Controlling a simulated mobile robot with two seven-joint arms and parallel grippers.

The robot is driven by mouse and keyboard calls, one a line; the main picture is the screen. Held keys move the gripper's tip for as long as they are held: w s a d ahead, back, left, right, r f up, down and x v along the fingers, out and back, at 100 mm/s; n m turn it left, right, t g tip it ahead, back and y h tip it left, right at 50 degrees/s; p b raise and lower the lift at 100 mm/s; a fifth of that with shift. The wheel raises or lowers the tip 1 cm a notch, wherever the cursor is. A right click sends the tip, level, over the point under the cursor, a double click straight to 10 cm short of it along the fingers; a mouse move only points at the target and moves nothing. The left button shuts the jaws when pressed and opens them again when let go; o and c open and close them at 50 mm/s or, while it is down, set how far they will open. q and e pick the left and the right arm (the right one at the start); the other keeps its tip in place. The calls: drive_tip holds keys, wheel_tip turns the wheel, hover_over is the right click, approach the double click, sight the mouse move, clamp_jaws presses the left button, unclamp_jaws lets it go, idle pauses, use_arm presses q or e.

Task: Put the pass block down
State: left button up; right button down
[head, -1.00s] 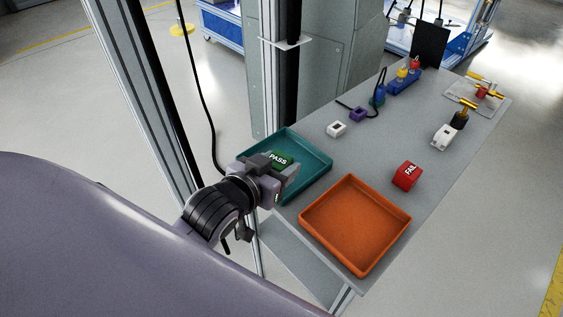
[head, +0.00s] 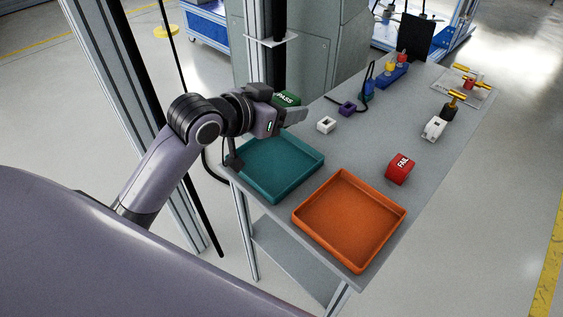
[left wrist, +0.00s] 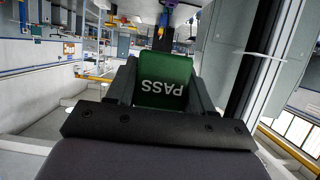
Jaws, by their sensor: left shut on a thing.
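The green pass block (head: 287,99), lettered "PASS", is held in my left gripper (head: 288,110). In the left wrist view the block (left wrist: 163,80) sits between the two fingers, its lettering upside down in the picture. In the head view the gripper is above the table near its back left edge, beyond the teal tray (head: 283,186). The fingers partly hide the block. My right gripper is not in view.
The teal tray is empty, and an empty orange tray (head: 350,262) stands in front of it. A red block marked "FAIL" (head: 399,169) sits to the right. A white block (head: 326,125) and a purple block (head: 347,109) lie behind. Bare table lies between them.

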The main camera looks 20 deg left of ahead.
sight(284, 170)
use_arm(q)
wheel_tip(284, 170, down, 15)
drive_tip(key=shift+r+b, duration=0.1)
drive_tip(key=shift+b, duration=0.95)
drive_tip(key=shift+f, duration=0.2)
drive_tip(key=o, duration=0.8)
drive_tip(key=shift+r, duration=0.25)
drive_tip(key=v, duration=1.2)
drive_tip(key=shift+s+f+p, duration=0.1)
drive_tip(key=shift+p, duration=0.3)
